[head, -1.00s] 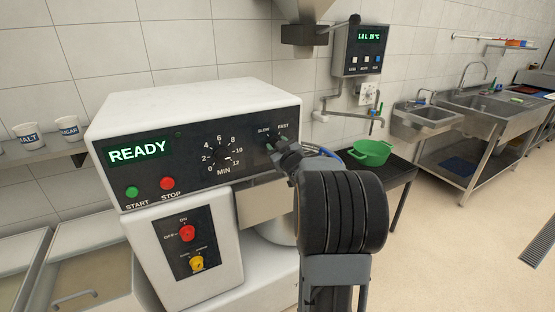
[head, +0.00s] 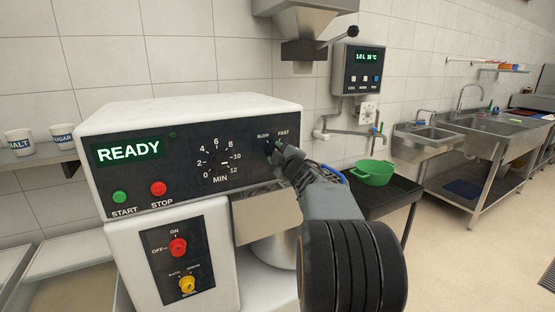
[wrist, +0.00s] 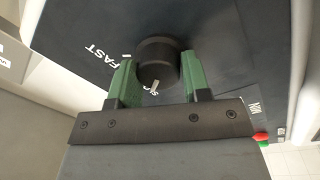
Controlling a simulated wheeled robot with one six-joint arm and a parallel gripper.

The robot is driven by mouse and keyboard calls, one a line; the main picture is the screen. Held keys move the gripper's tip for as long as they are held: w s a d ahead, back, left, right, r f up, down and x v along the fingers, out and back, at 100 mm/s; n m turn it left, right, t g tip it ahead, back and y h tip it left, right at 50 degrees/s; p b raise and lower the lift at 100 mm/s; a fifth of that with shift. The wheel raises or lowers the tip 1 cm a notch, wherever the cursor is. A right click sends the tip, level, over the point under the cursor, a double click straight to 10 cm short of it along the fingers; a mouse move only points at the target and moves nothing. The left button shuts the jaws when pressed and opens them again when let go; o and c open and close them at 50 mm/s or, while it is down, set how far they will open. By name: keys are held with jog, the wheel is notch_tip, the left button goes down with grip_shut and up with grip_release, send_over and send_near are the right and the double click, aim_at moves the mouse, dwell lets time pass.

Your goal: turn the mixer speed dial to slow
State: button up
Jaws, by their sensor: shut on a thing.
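The mixer speed dial (wrist: 158,62) is a small round black knob on the mixer's dark panel. In the wrist view it sits between the two green fingers of my gripper (wrist: 158,76), which is shut on it. The FAST label shows to its left, with a white tick beside the knob. Another white tick and a partly hidden label lie at its lower edge. I cannot tell which way the dial points. In the head view my gripper (head: 279,156) covers most of the dial, below the SLOW and FAST labels.
The mixer panel (head: 186,182) also bears a timer dial (head: 221,160), a green START button (head: 120,198) and a red STOP button (head: 158,189). Red and yellow knobs sit below. A green bowl (head: 373,180) stands on a dark table at right. Sinks are further right.

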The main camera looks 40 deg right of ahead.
jog(key=shift+n, duration=0.3)
jog(key=o, duration=0.9)
jog(key=s, duration=0.4)
jog(key=s+a, duration=0.1)
jog(key=s, duration=0.4)
jog(key=s+a+f, duration=0.1)
jog(key=s, duration=0.3)
jog(key=shift+s+a, duration=0.15)
jog(key=shift+s, duration=0.15)
